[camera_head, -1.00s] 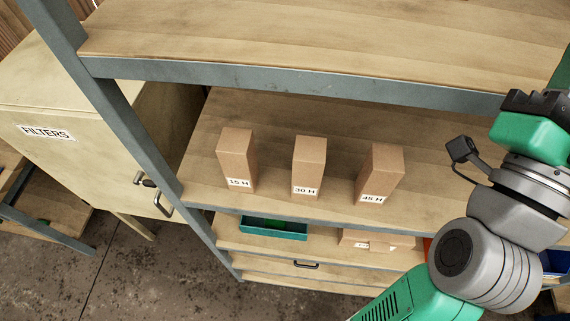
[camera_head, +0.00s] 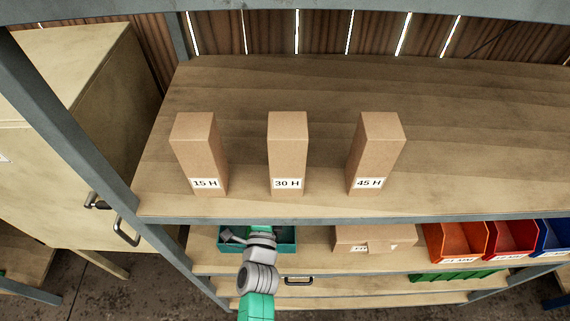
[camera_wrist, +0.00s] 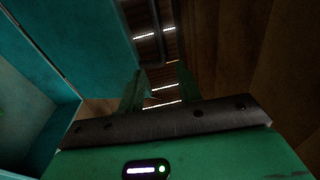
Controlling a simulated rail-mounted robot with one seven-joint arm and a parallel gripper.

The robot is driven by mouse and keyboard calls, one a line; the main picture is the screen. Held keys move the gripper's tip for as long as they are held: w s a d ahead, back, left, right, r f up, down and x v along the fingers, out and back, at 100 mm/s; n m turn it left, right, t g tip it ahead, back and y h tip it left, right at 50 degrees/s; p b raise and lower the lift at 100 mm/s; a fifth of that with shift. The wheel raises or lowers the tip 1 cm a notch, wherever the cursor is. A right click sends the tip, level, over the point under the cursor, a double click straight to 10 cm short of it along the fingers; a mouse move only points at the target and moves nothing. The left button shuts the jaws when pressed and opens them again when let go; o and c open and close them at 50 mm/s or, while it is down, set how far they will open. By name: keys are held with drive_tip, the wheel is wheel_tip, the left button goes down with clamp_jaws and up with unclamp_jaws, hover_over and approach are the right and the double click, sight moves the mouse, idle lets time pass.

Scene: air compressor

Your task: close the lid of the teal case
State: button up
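The teal case (camera_head: 287,246) sits on the lower shelf, below the 15 H and 30 H boxes. My arm crosses in front of it and hides much of it. In the wrist view, a flat teal panel (camera_wrist: 75,40), which looks like the raised lid, fills the upper left. A teal interior (camera_wrist: 25,105) shows at the far left. My gripper (camera_wrist: 158,85) has its two green fingers apart with nothing between them, just right of the panel's edge. I cannot tell whether they touch it. The fingertips are hard to make out in the head view.
Boxes 15 H (camera_head: 202,155), 30 H (camera_head: 288,155) and 45 H (camera_head: 377,155) stand on the shelf above. A cardboard box (camera_head: 372,238) and red bins (camera_head: 458,243) are right of the case. The upper shelf's front edge (camera_head: 350,221) runs close above.

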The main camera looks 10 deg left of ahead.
drive_tip(key=shift+n+y, duration=0.5)
drive_tip(key=shift+y, duration=0.3)
drive_tip(key=w+a+b, duration=0.1)
drive_tip(key=w+a, duration=0.1)
drive_tip(key=w+a+r, duration=0.1)
drive_tip(key=w+a, duration=0.1)
drive_tip(key=w+a+b, duration=0.1)
drive_tip(key=w, duration=0.1)
drive_tip(key=shift+w+a+r+b, duration=0.2)
drive_tip(key=shift+w+a+b, duration=0.1)
drive_tip(key=shift+w+a, duration=0.1)
clamp_jaws()
